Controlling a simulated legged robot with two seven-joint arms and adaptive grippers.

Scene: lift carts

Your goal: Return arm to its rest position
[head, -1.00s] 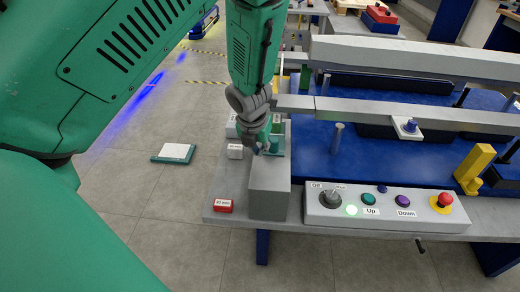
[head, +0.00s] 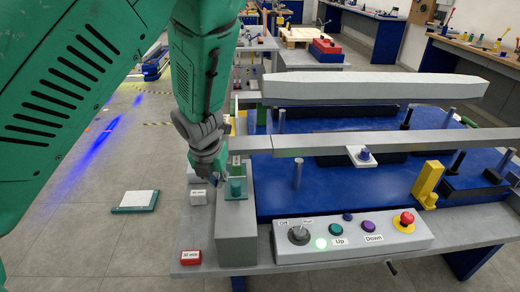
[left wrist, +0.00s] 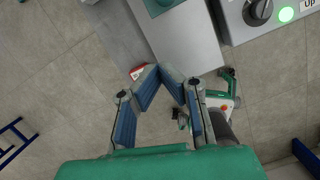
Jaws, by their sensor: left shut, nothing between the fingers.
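My left arm (head: 198,70), green with a grey wrist, reaches in from the upper left in the head view. My left gripper (head: 222,180) hangs by the far left part of the grey block at the workbench's left end, partly hidden by its own wrist. In the left wrist view the gripper (left wrist: 172,72) shows its two blue-padded fingers with tips together and nothing between them, beside the grey block's edge. My right gripper is in neither view.
A control box (head: 350,240) with a knob, Up and Down buttons and a red emergency button stands at the bench front. A teal part (head: 236,188) sits on the grey block (head: 236,235). A red label block (head: 190,257) lies left. Floor at left is mostly clear.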

